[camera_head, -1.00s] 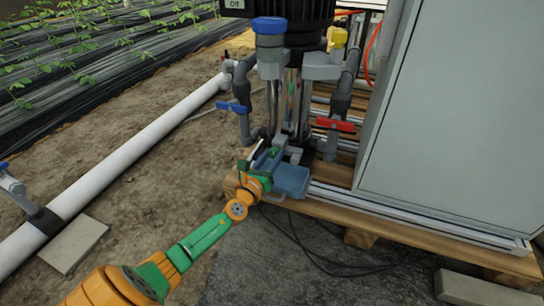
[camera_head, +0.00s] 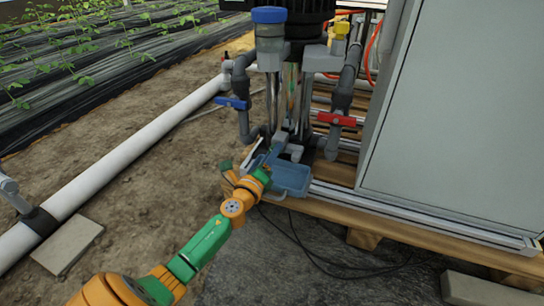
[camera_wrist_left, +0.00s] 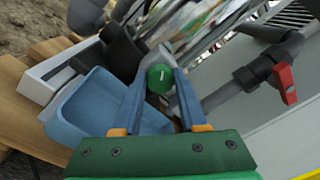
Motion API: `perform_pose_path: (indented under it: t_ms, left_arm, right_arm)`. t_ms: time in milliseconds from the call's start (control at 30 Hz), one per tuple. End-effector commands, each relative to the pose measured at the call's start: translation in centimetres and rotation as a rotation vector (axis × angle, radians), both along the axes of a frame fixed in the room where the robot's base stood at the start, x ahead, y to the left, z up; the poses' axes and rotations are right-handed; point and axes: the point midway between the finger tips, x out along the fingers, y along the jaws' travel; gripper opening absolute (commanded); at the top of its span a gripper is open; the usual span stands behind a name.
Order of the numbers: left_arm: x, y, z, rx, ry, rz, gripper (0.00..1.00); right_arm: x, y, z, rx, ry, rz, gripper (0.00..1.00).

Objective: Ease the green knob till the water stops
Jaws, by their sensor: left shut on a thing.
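The green knob (camera_wrist_left: 160,78) is small and round, with a pale mark on its face. In the left wrist view it sits between the two blue fingers of my left gripper (camera_wrist_left: 160,82), which is shut on it. In the head view my left gripper (camera_head: 272,157) reaches the foot of the pump column, just above the blue tray (camera_head: 292,177), and the knob is hidden there. The blue tray (camera_wrist_left: 95,108) also shows in the left wrist view, below and left of the knob. I cannot make out any water flow. My right gripper is not in view.
A blue-handled valve (camera_head: 233,103) stands left of the column and a red-handled valve (camera_head: 336,119) right of it. A grey cabinet (camera_head: 455,110) blocks the right side. A white pipe (camera_head: 120,155) crosses the bare soil on the left. Thin cables lie on the ground in front.

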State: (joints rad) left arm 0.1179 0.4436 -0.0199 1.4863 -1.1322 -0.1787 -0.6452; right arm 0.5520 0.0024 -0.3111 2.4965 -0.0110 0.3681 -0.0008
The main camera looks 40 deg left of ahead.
Motion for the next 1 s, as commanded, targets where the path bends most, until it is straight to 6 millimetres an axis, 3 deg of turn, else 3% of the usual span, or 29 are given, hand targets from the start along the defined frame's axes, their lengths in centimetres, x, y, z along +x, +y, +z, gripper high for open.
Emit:
perform_pose_path:
  t_ms: [600,1000]
  left_arm:
    - [0.01,-0.11,-0.09,-0.561,-0.134,-0.001,0.00]
    - [0.01,-0.16,-0.09,-0.827,-0.198,-0.001,0.00]
  right_arm:
    - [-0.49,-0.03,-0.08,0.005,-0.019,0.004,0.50]
    - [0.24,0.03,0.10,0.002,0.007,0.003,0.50]
